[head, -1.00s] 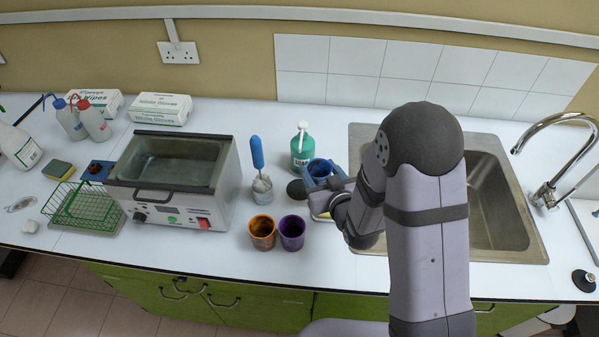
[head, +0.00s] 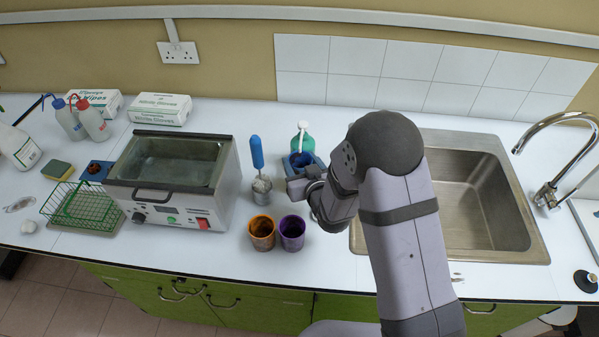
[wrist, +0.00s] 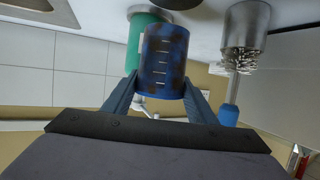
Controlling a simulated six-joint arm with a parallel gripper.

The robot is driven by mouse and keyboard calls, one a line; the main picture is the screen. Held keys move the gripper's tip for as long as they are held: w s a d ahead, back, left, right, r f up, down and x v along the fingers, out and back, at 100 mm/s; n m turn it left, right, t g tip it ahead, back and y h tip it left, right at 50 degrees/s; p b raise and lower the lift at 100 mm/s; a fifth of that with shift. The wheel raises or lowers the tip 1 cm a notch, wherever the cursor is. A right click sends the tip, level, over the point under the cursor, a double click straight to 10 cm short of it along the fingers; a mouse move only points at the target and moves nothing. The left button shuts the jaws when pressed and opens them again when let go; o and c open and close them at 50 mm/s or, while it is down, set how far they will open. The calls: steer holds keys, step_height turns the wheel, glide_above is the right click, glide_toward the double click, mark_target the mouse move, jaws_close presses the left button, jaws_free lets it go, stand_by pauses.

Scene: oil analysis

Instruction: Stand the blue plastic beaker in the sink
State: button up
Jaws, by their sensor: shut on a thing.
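The blue plastic beaker (head: 300,160) is left of the sink, in front of the soap bottle. In the wrist view the beaker (wrist: 165,62) shows white graduation lines and dark blotches. My gripper (wrist: 160,90) is shut on it, with one blue finger on each side. In the head view my gripper (head: 303,171) is partly hidden by my arm. I cannot tell how high the beaker is above the counter. The steel sink (head: 512,255) is at the right; its basin looks empty, and my arm hides its left edge.
A green soap bottle (head: 303,140) stands close behind the beaker. A metal pot (head: 266,196) with a blue-handled brush stands just left. An orange beaker (head: 262,232) and a purple beaker (head: 292,233) stand in front. The tap (head: 548,190) rises at the sink's right.

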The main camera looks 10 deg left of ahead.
steer(key=shift+w+a+f+b, duration=0.1)
steer(key=shift+f+b, duration=0.65)
steer(key=shift+f, duration=0.4)
steer(key=shift+w+a+f+b, duration=0.1)
steer(key=shift+f+b, duration=0.6)
steer(key=shift+f, duration=0.4)
steer(key=shift+f, duration=0.25)
steer(key=shift+c, duration=0.2)
steer(key=o, duration=1.2)
steer(key=shift+s, duration=0.1)
steer(key=shift+c, duration=0.2)
steer(key=shift+r, duration=0.15)
steer(key=shift+s+d+b, duration=0.25)
steer(key=shift+s+b, duration=0.05)
steer(key=shift+s, duration=0.15)
steer(key=b+v, duration=0.2)
steer(key=v, duration=0.4)
steer(key=shift+r, duration=0.45)
steer(key=shift+s+a, duration=0.1)
steer(key=shift+a, duration=0.05)
